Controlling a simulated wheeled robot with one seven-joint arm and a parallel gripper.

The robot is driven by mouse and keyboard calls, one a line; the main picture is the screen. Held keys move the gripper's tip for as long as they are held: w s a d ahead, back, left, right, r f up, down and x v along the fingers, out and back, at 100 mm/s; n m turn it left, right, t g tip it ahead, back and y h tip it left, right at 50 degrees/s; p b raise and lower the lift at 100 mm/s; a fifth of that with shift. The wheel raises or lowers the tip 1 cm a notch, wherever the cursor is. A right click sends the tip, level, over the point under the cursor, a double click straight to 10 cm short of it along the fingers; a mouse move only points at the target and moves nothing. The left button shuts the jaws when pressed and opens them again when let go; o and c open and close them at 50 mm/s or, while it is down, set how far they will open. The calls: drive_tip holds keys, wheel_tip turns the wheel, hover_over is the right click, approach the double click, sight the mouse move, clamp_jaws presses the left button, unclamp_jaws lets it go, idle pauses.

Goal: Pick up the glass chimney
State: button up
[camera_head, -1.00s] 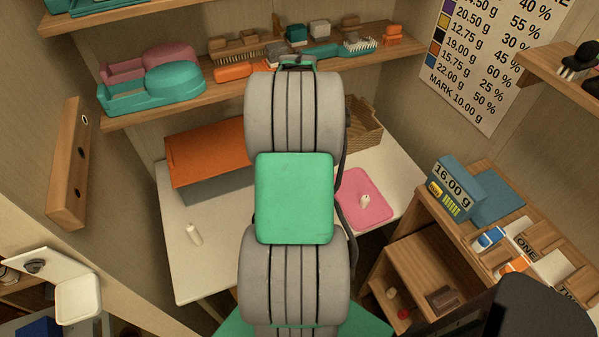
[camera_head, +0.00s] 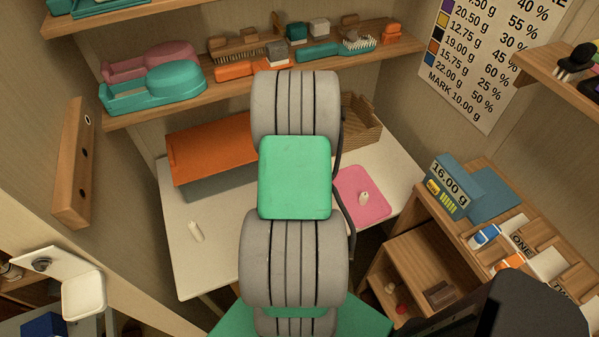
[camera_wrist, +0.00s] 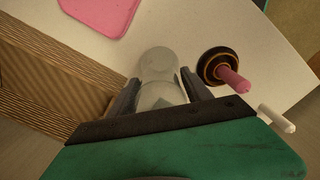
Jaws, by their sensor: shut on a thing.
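The glass chimney (camera_wrist: 159,68) is a pale, see-through tube with a rounded end, in the middle of the wrist view. My gripper (camera_wrist: 160,92) has one dark finger on each side of it and is shut on it. The white table top shows behind the chimney; I cannot tell whether they touch. In the head view my arm hides both the gripper and the chimney.
A woven basket (camera_wrist: 45,75) is close on the left in the wrist view. A black disc with a pink handle (camera_wrist: 222,68) and a white peg (camera_wrist: 277,118) are on the right. A pink mat (camera_head: 362,196) and orange-topped box (camera_head: 212,150) are on the table (camera_head: 195,265).

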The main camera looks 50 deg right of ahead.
clamp_jaws()
idle(0.3)
drive_tip(key=shift+r, duration=0.1)
